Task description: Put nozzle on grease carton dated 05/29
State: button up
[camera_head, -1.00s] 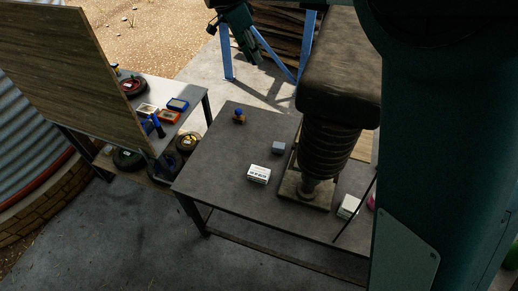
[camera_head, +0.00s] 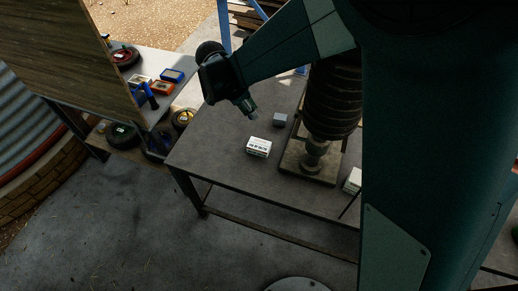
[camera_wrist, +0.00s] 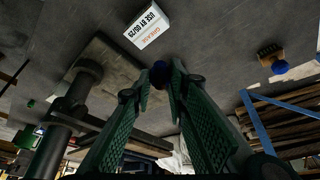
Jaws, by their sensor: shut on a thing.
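The grease carton (camera_head: 259,147), small and white with dark print, stands on the dark table (camera_head: 225,170). In the wrist view the carton (camera_wrist: 147,25) shows its label upside down; it seems to read 05/29. My gripper (camera_head: 254,115) is above the table, behind the carton and apart from it. In the wrist view my gripper's fingertips (camera_wrist: 166,70) close on a small dark-blue thing, seemingly the nozzle (camera_wrist: 160,68); the fingers hide most of it. In the head view the held thing is too small to tell.
A small grey block (camera_head: 280,120) lies behind the carton. A spring-like column on a base plate (camera_head: 308,163) stands to its right, with another white carton (camera_head: 352,181) beyond. A brown-and-blue object (camera_wrist: 272,60) shows in the wrist view. The table's front left is clear.

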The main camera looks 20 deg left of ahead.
jog(key=shift+m, duration=0.3)
jog(key=shift+s+d+f+b, duration=0.3)
jog(key=shift+d+f+b, duration=0.1)
jog(key=shift+d+f, duration=0.6)
jog(key=shift+s+d+f+b, duration=0.25)
jog(key=shift+d+f+b, duration=0.15)
jog(key=shift+d+f, duration=0.55)
jog(key=shift+a+f, duration=0.1)
jog(key=shift+f, duration=0.05)
jog(key=b, duration=0.1)
send_over(263, 143)
jog(key=s+a, duration=0.1)
jog(key=shift+s+a+f, duration=0.1)
jog(key=shift+a+f, duration=0.05)
jog(key=shift+f, duration=2.9)
jog(key=shift+f+b, duration=0.5)
jog(key=shift+f, duration=1.35)
jog(key=shift+f, duration=0.15)
jog(key=o, duration=0.7)
